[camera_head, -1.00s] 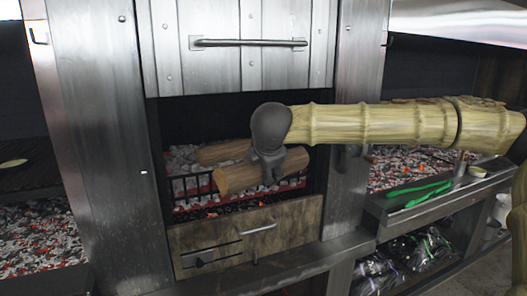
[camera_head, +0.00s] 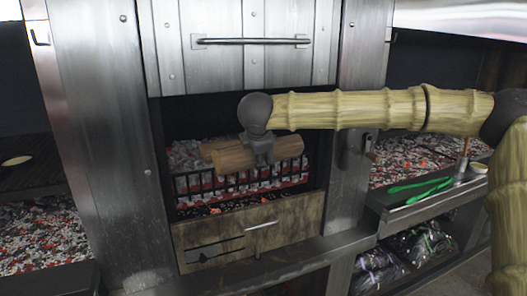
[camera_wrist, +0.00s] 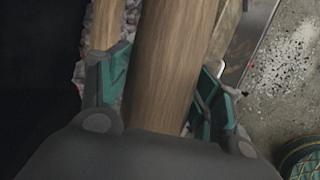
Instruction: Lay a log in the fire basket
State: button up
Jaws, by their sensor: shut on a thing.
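My gripper (camera_head: 262,150) is shut on a brown log (camera_head: 285,148) in the head view, at the opening of the steel grill. The wrist view shows the held log (camera_wrist: 168,70) between my teal fingers. The fire basket (camera_head: 240,182), with dark bars and glowing embers, is below and behind the log. A second log (camera_head: 212,146) shows just behind the held one, mostly hidden; it also shows in the wrist view (camera_wrist: 108,22) left of the held log. I cannot tell whether the held log touches the basket.
A steel door (camera_head: 240,45) hangs above the opening. Steel posts stand on both sides. Ember beds lie left and right. Green tongs (camera_head: 420,188) rest on the right shelf, with bags (camera_head: 420,245) below.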

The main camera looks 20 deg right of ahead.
jog(key=shift+w+a+f+p, duration=0.2)
jog(key=shift+w+f, duration=0.75)
jog(key=shift+w, duration=2.05)
jog(key=shift+w+a+f+p, duration=0.1)
jog(key=shift+w+f+p, duration=0.65)
jog(key=shift+w, duration=2.2)
jog(key=shift+w+a+f, duration=0.1)
jog(key=shift+w+f, duration=1.1)
jog(key=shift+w, duration=1.8)
jog(key=o, duration=1.7)
jog(key=shift+o, duration=0.2)
jog(key=shift+f, duration=0.1)
jog(key=shift+s+f, duration=0.1)
jog(key=shift+f, duration=0.15)
jog(key=shift+s, duration=0.2)
